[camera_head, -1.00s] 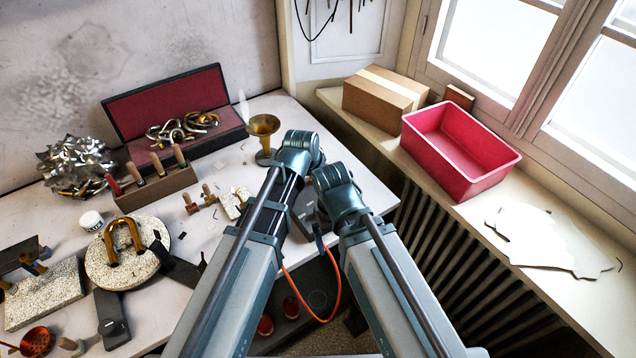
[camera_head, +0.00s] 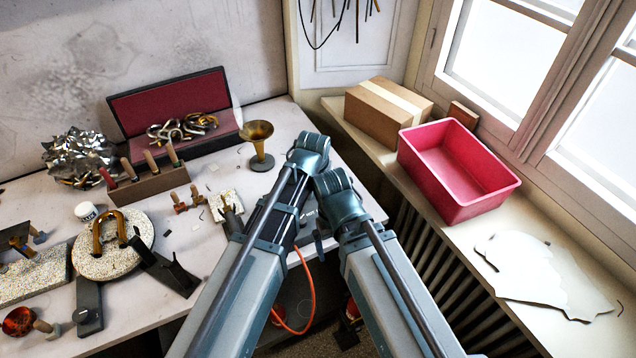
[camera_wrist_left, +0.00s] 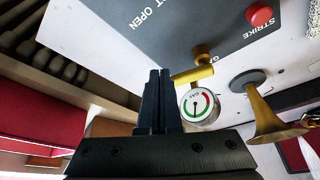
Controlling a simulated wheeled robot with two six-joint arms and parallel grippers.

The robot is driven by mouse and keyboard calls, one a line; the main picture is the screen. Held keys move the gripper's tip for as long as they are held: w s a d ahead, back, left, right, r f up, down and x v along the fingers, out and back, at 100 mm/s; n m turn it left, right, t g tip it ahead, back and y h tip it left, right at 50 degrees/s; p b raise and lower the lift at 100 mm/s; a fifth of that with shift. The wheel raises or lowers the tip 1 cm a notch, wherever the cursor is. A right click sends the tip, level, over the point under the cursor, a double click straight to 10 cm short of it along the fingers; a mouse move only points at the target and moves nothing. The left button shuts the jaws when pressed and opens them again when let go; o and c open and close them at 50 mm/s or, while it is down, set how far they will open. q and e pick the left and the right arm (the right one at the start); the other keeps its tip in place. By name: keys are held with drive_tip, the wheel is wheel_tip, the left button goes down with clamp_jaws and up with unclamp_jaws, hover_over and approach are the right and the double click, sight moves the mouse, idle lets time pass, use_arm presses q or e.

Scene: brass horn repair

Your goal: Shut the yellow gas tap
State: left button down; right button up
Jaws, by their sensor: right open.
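The yellow gas tap (camera_wrist_left: 193,75) shows in the left wrist view, between a dark panel marked OPEN and a round gauge (camera_wrist_left: 198,106). My left gripper (camera_wrist_left: 160,72) has its black fingers together just left of the tap's lever. I cannot tell whether they touch it. I see nothing between the fingers. In the head view the tap and the left gripper are hidden behind my arms.
A brass funnel (camera_head: 258,145) stands close to my arms. The panel carries a red STRIKE button (camera_wrist_left: 261,15). A round stone plate (camera_head: 103,263) and tools crowd the bench's left. A red bin (camera_head: 457,170) and a cardboard box (camera_head: 380,112) sit on the windowsill.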

use_arm(q)
drive_tip(key=shift+w+d, duration=0.1)
drive_tip(key=shift+w, duration=0.65)
idle(0.4)
drive_tip(key=shift+r+p, duration=0.4)
drive_tip(key=p+v, duration=1.2)
drive_tip(key=v, duration=0.1)
